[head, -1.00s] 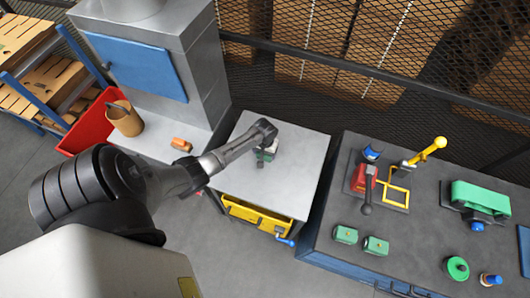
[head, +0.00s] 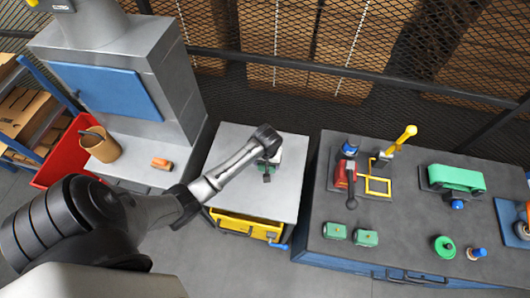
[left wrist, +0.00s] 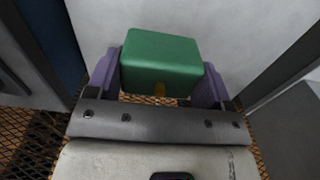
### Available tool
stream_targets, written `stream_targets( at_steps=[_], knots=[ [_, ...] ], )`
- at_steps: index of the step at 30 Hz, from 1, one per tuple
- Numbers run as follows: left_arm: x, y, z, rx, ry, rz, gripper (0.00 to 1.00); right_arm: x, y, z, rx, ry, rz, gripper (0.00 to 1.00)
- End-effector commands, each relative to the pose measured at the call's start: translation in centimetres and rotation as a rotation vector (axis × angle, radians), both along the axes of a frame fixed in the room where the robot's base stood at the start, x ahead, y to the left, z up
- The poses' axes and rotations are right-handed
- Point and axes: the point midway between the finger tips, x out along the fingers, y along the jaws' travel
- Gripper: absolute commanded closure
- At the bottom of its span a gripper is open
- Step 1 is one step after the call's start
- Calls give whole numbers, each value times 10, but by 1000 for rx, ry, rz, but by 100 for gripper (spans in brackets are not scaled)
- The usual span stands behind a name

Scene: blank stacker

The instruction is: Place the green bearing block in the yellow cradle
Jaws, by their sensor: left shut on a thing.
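The green bearing block (left wrist: 160,62) sits between the two purple fingers of my left gripper (left wrist: 160,85), which is shut on it. In the head view the left gripper (head: 268,167) is over the grey top of the small cabinet, and the wrist hides most of the block. I cannot tell the gap between block and cabinet top. A yellow square frame (head: 388,187), which looks like the cradle, is on the dark bench to the right, beside a red clamp (head: 341,177). My right gripper is not in view.
Two green blocks (head: 335,231) (head: 366,238) lie at the bench (head: 405,222) front. A yellow-handled lever (head: 404,137) stands behind the frame. A green housing (head: 456,178) is to the right. A gap separates cabinet (head: 226,140) and bench. Mesh fencing runs behind.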

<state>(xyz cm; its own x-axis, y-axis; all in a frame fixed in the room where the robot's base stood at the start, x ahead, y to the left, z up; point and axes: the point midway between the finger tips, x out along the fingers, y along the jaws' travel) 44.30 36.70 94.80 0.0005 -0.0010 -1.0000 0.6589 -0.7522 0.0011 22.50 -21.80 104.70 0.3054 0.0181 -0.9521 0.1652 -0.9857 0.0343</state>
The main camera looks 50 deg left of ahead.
Motion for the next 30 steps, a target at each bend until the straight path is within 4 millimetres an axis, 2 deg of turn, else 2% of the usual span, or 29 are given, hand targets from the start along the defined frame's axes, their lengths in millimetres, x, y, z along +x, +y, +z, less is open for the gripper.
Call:
stream_targets(
  at_steps=[9, 14, 17, 20, 23, 30],
  knots=[
    [4, -11, 8, 1, -1, 8, 78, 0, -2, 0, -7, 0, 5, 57],
    [2, -12, 8, 1, -2, 81, 78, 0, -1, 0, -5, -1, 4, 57],
    [-2, -24, 9, 0, -2, 132, 78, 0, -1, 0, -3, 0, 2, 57],
    [-2, -48, 20, 2, -5, 167, 78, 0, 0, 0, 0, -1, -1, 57],
    [-6, -81, 30, 1, -4, 146, 78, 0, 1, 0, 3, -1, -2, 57],
    [-32, -164, 59, 3, -7, -34, 78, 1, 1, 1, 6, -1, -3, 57]
  ],
)
